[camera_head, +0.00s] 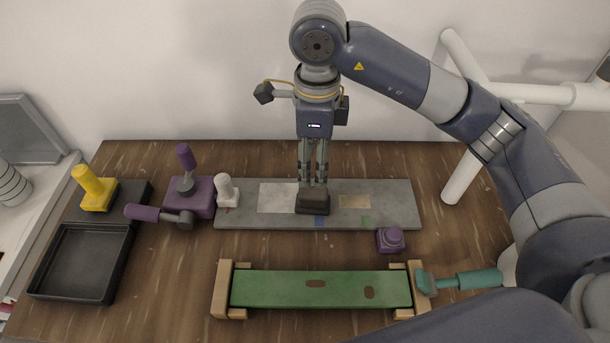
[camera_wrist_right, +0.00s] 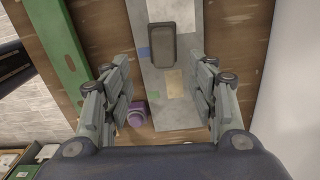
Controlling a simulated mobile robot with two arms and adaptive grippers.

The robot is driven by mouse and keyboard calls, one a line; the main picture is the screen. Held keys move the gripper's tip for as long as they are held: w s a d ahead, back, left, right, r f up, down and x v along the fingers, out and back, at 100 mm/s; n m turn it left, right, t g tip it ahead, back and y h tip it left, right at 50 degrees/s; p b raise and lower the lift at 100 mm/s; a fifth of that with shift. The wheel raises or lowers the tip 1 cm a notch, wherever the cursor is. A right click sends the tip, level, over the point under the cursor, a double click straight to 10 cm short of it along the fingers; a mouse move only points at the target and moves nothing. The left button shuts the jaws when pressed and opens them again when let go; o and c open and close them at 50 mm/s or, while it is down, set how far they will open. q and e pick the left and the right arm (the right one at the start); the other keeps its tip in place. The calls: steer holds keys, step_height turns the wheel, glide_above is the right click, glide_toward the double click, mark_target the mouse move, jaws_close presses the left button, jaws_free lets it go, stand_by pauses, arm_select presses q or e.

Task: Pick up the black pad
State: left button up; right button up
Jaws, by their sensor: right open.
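The black pad (camera_head: 313,201) is a dark block with rounded edges on the grey board (camera_head: 260,222). In the right wrist view the pad (camera_wrist_right: 173,42) shows its long dark top on the board, ahead of the fingers and roughly between their lines. My right gripper (camera_head: 313,182) points down at the pad, its fingertips close above or just behind it; I cannot tell whether they touch it. In the wrist view my right gripper (camera_wrist_right: 167,65) has its fingers wide apart with nothing between the tips. My left gripper is not in view.
A purple knob block (camera_head: 390,240) stands at the board's front right. A green bar (camera_head: 320,289) in wooden holders lies in front, with a teal-handled tool (camera_head: 465,280) beside it. Purple tools (camera_head: 188,195), a white stamp (camera_head: 227,190) and a black tray (camera_head: 80,262) are left.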

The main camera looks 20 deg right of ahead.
steer(key=shift+w+f, duration=0.15)
steer(key=shift+f, duration=0.3)
glide_above(313, 191)
steer(key=f, duration=0.4)
steer(key=shift+s+a+f, duration=0.1)
steer(key=shift+s+f, duration=0.1)
steer(key=shift+f, duration=0.05)
steer(key=shift+f+p, duration=0.45)
steer(key=shift+f, duration=0.3)
step_height(313, 191, down, 3)
steer(key=shift+w+f+p, duration=0.1)
steer(key=shift+p, duration=0.55)
steer(key=shift+f, duration=0.3)
steer(key=c, duration=1.2)
